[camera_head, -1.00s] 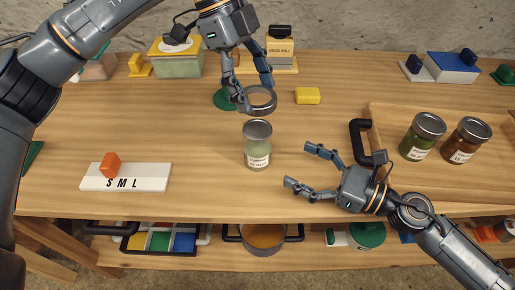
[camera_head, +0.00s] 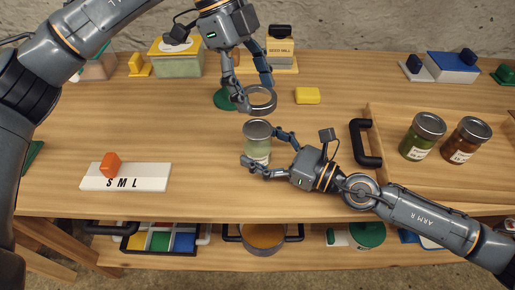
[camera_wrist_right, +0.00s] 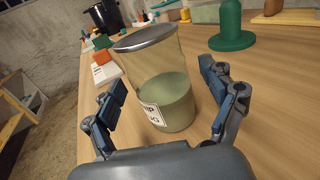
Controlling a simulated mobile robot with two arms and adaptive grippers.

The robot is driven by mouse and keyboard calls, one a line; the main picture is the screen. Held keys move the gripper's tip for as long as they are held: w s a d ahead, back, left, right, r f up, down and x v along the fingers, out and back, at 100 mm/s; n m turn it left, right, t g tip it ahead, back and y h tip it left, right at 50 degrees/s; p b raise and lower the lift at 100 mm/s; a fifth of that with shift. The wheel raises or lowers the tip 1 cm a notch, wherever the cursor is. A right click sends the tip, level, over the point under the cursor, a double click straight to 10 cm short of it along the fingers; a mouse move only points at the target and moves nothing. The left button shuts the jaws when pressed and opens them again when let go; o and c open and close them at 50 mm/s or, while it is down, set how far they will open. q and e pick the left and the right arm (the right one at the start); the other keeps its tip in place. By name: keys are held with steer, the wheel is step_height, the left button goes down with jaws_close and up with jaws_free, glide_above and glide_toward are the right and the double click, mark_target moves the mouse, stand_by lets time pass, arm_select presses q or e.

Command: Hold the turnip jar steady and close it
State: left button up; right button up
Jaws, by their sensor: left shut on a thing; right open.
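The turnip jar (camera_head: 257,150), clear glass with pale green contents and a white label, stands upright on the table. A flat metal lid (camera_head: 258,129) covers its mouth. In the right wrist view the jar (camera_wrist_right: 172,90) stands between my open fingers, and its label is partly in sight at the left. My left gripper (camera_head: 257,95) is shut on a grey metal ring band (camera_head: 262,111), held just behind and above the jar in the head view. My right gripper (camera_head: 262,147) is open around the jar's sides, with visible gaps in the right wrist view.
A green round-based object (camera_head: 224,99) stands behind the left gripper. A yellow block (camera_head: 307,96) lies to the right. A wooden tray (camera_head: 390,179) with a black handle (camera_head: 364,143) holds two filled jars. A white S M L board (camera_head: 150,177) lies at left.

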steer(key=shift+w+a, duration=0.15)
stand_by(0.3)
jaws_close()
arm_select(q)
glide_above(258, 129)
steer(key=shift+w+a+f, duration=0.1)
steer(key=shift+a+f, duration=0.05)
steer(key=shift+f, duration=0.65)
steer(key=shift+w+a+f, duration=0.15)
steer(key=shift+f, duration=0.7)
steer(key=shift+w+a+f, duration=0.1)
steer(key=shift+a+f, duration=0.05)
steer(key=shift+f, duration=0.65)
steer(key=shift+f, duration=0.85)
steer(key=shift+f, duration=0.6)
